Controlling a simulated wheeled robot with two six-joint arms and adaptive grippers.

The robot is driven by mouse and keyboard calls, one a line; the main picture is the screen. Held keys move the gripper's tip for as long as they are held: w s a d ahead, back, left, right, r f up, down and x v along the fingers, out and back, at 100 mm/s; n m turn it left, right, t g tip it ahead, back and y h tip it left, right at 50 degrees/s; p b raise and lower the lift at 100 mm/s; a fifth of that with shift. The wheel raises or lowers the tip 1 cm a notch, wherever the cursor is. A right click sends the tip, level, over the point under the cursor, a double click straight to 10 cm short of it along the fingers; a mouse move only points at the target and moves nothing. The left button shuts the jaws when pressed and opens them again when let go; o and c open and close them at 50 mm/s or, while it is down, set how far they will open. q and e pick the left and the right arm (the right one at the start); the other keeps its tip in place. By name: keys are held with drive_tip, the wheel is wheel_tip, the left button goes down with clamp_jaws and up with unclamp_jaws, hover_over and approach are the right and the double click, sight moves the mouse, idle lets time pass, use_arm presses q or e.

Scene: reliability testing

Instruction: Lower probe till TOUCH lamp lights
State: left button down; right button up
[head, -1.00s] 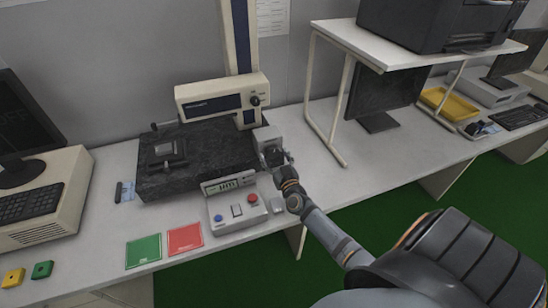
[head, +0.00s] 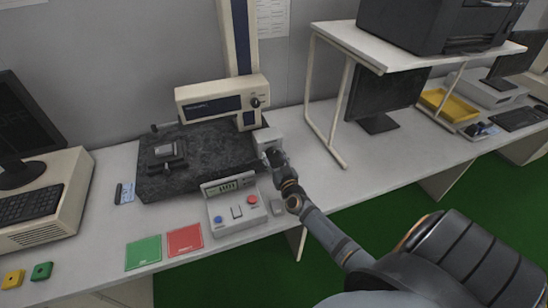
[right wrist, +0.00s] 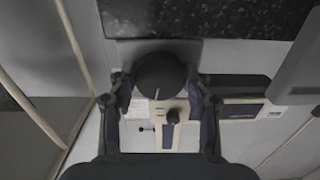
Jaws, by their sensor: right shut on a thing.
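My right gripper (head: 271,156) is at the grey handwheel box (head: 266,138) on the right side of the granite plate (head: 218,158). In the right wrist view its fingers (right wrist: 160,92) are shut on a round black knob (right wrist: 161,70) with a white mark. The gauge's cream column (head: 239,38) carries a cream and dark-blue head (head: 208,100). I cannot make out the probe tip under the head. A small metal block (head: 167,151) sits in a dark holder on the plate. The console (head: 237,212) has a lit display; its digits and any TOUCH lamp are too small to tell. My left gripper is out of view.
A computer (head: 45,205) stands at the left. A white shelf (head: 420,45) with a printer stands at the right. The bench between shelf leg and handwheel box is clear.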

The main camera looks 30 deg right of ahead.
drive_tip(key=m, duration=0.5)
drive_tip(key=shift+a+p, duration=0.1)
drive_tip(key=shift+p, duration=0.2)
drive_tip(key=m, duration=0.4)
drive_tip(key=shift+m, duration=0.4)
drive_tip(key=m, duration=0.5)
drive_tip(key=shift+b, duration=0.35)
drive_tip(key=shift+r+m+b, duration=0.1)
drive_tip(key=shift+m+b, duration=0.2)
drive_tip(key=shift+m, duration=2)
drive_tip(key=o, duration=1.2)
drive_tip(key=shift+c, duration=0.2)
